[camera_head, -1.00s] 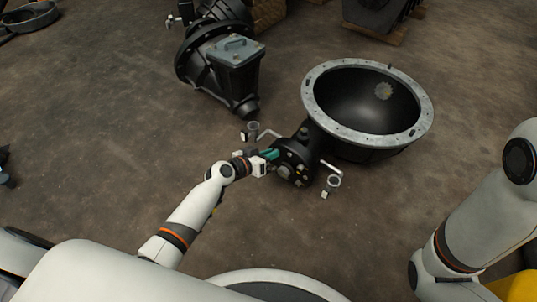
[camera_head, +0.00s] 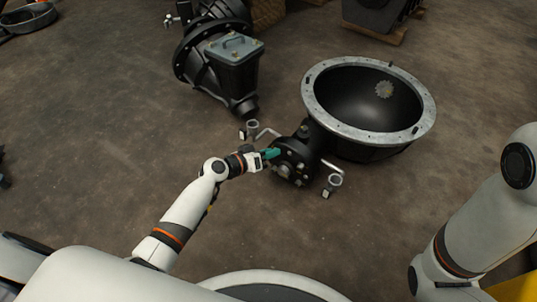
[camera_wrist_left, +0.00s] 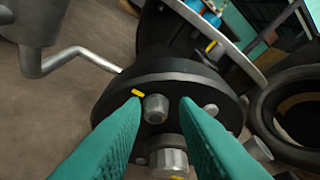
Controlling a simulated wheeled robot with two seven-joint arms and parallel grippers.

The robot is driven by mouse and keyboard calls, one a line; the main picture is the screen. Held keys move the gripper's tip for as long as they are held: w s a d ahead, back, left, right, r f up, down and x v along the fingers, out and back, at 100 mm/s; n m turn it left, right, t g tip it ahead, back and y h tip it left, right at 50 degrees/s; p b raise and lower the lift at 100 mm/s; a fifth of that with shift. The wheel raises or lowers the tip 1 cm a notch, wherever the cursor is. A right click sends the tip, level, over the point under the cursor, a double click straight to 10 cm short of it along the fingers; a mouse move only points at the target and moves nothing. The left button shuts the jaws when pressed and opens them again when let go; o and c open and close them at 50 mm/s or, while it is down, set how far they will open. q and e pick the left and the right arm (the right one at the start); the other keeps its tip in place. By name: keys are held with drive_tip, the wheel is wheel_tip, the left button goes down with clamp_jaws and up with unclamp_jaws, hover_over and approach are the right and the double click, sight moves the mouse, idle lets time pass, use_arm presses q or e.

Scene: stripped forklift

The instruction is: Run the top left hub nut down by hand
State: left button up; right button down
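The dark round hub (camera_head: 292,163) is on the front of the axle end in the head view, with several bolt heads or nuts on its face. My left gripper (camera_head: 274,153) is at the hub's upper left. In the left wrist view, the teal fingers of my left gripper (camera_wrist_left: 160,108) are apart, with a grey hub nut (camera_wrist_left: 156,108) showing between their tips. Gaps show on both sides of this nut. A yellow mark lies just above left of it on the dark flange (camera_wrist_left: 185,82). A larger grey fitting (camera_wrist_left: 168,158) shows lower between the fingers. My right gripper is out of view.
A large open black bowl-shaped housing (camera_head: 345,130) with a grey rim stands behind the hub. Bent grey rods with small rings (camera_head: 333,181) stick out on both sides. Another black machine unit (camera_head: 232,62) stands farther back.

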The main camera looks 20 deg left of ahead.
use_arm(q)
clamp_jaws()
drive_tip(key=m+y+p, duration=0.2)
drive_tip(key=m+p, duration=0.1)
drive_tip(key=shift+w+r+m+t+y, duration=0.1)
drive_tip(key=shift+m+t+y, duration=0.2)
drive_tip(key=shift+m+y, duration=0.1)
drive_tip(key=shift+o, duration=0.8)
unclamp_jaws()
drive_tip(key=n+h+b, duration=0.2)
drive_tip(key=n+b, duration=0.2)
drive_tip(key=b, duration=0.1)
drive_tip(key=shift+h+b, duration=0.35)
drive_tip(key=shift+h, duration=0.05)
drive_tip(key=shift+d, duration=0.1)
drive_tip(key=c, duration=0.6)
